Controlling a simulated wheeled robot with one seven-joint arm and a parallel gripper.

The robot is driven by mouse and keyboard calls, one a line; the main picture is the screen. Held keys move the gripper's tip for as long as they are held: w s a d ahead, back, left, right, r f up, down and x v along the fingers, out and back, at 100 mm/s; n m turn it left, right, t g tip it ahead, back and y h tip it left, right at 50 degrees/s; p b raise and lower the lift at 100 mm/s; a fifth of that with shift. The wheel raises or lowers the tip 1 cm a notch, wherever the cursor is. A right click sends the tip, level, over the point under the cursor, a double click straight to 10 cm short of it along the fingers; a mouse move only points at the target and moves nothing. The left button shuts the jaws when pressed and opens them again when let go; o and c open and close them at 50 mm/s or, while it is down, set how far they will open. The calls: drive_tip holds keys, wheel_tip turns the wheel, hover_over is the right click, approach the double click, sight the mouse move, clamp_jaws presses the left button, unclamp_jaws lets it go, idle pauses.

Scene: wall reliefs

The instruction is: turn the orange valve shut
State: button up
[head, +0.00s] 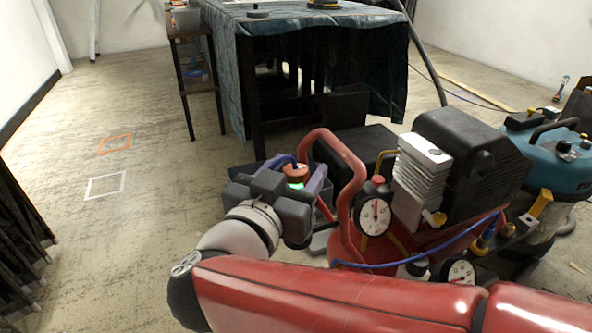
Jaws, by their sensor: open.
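My gripper (296,171) is left of the red air compressor, at the end of my red and grey arm. Its two bluish-purple fingers are spread apart. A small round orange piece, which looks like the orange valve (295,171), shows between them, with a green glow just below it. I cannot tell whether the fingers touch it. The dark gripper body and wrist hide whatever is below and in front of it. How far the valve is turned cannot be made out.
The compressor's red tube handle (341,158) rises close to the right of my gripper, with a pressure gauge (375,214) beyond. A teal vacuum (553,160) stands at right. A cloth-draped table (235,75) stands behind.

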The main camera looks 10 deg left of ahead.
drive_tip(key=shift+w, duration=0.25)
drive_tip(key=c, duration=1)
drive_tip(key=shift+o, duration=0.2)
drive_tip(key=shift+d, duration=0.1)
